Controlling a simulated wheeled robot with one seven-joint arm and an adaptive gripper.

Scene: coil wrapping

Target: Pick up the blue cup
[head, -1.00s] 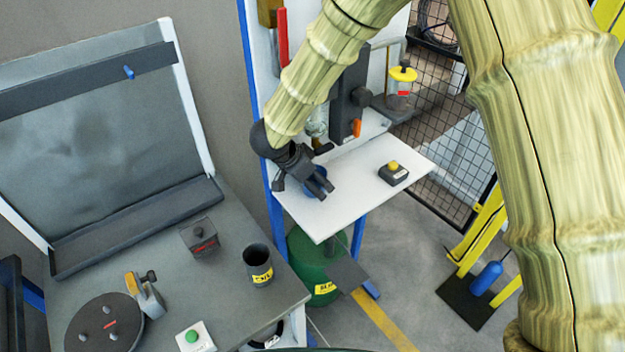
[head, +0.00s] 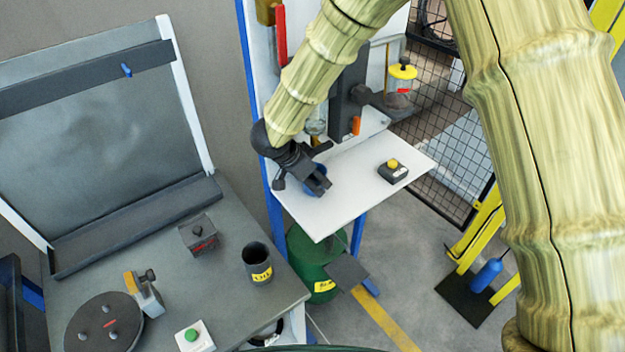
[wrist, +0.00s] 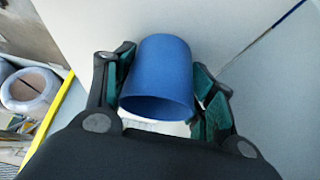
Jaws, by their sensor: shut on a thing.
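The blue cup (wrist: 158,76) sits between the two fingers of my gripper (wrist: 162,95) in the wrist view, its rim facing toward the camera. The green finger pads lie along both sides of it. In the head view my gripper (head: 318,185) is over the white shelf (head: 345,205), and the blue cup (head: 314,172) is mostly hidden behind the dark fingers. My gripper is shut on the cup. I cannot tell whether the cup still touches the shelf.
A dark box with a yellow button (head: 392,171) sits on the shelf to the right. A black post (head: 348,95) stands behind. At the left, a grey bench (head: 225,290) holds a dark mug (head: 257,264) and a small dark box (head: 199,236).

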